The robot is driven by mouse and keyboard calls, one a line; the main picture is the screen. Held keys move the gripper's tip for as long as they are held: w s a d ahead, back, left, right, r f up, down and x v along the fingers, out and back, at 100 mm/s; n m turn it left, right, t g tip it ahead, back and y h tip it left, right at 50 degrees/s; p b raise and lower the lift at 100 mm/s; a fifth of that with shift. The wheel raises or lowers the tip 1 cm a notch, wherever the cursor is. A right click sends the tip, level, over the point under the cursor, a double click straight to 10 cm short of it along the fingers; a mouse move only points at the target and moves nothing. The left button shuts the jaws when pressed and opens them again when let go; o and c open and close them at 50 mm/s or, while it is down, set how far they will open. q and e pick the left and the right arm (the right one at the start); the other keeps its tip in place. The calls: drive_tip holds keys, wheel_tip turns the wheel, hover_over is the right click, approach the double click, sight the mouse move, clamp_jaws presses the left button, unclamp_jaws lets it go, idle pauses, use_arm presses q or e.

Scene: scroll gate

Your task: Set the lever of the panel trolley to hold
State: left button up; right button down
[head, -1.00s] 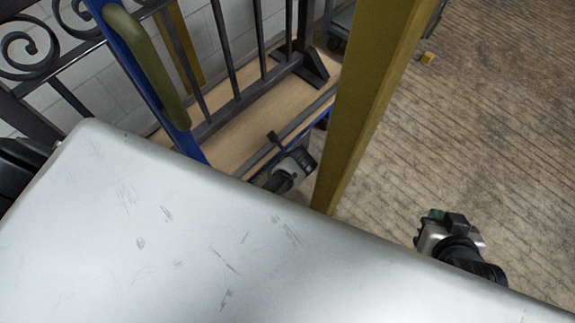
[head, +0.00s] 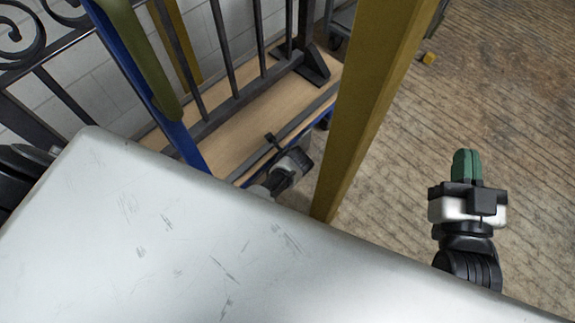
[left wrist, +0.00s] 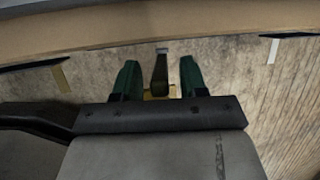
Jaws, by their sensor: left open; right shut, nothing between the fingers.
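The panel trolley shows in the head view with its wooden deck (head: 232,128), blue frame and olive-green grip (head: 148,55). In the left wrist view a dark lever (left wrist: 160,72) with a grey end lies between the two green fingers of my left gripper (left wrist: 158,62). The fingers are apart, with a gap visible on both sides of the lever. In the head view my left gripper (head: 290,168) is at the deck's near edge, its fingers hidden. My right gripper (head: 467,155) is shut and empty, over the floor at the right. The lever's setting cannot be read.
A black scrolled gate panel (head: 225,50) stands on the deck. A yellow post (head: 365,100) rises just right of my left gripper. A grey cart (head: 342,20) and a small yellow block (head: 429,58) are farther back.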

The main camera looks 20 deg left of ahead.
idle(0.3)
use_arm(q)
clamp_jaws()
